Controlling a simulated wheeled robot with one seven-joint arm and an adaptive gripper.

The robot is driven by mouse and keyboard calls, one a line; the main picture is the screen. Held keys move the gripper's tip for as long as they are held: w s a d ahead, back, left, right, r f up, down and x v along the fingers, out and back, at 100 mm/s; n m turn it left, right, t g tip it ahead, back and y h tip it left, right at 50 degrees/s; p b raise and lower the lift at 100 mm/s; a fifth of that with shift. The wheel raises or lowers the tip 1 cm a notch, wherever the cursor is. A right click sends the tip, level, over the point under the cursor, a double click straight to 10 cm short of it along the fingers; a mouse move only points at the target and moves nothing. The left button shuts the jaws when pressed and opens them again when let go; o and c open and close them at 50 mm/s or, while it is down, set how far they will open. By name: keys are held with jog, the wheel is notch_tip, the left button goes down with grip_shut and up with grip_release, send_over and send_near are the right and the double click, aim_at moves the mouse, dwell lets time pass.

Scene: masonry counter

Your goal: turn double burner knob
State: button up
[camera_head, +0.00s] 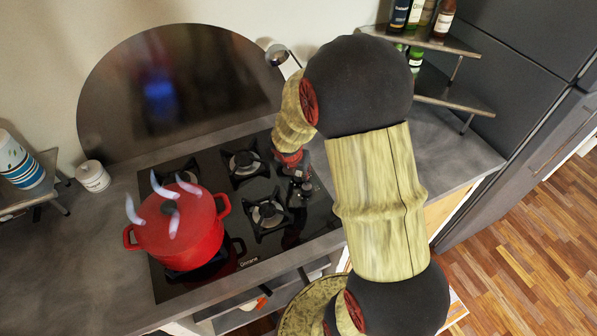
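A black glass cooktop (187,285) with several burners is set into the grey counter. A red lidded pot (196,240) stands on its front left burner, with pale wisps above the lid. My gripper (300,192) points down over the right side of the cooktop, to the right of the back burner (243,164) and the front right burner (268,214). It is dark and small against the black glass, so I cannot tell whether its fingers are open or shut. The knobs cannot be made out clearly; my gripper and arm cover much of that right side.
A rounded dark splash panel (120,110) stands behind the cooktop. A white jar (92,176) sits at the left, near a striped container (20,165). A corner shelf (455,98) with bottles stands at the back right. Clear counter (90,265) lies left of the pot.

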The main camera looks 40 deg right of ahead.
jog(key=c, duration=0.6)
grip_shut()
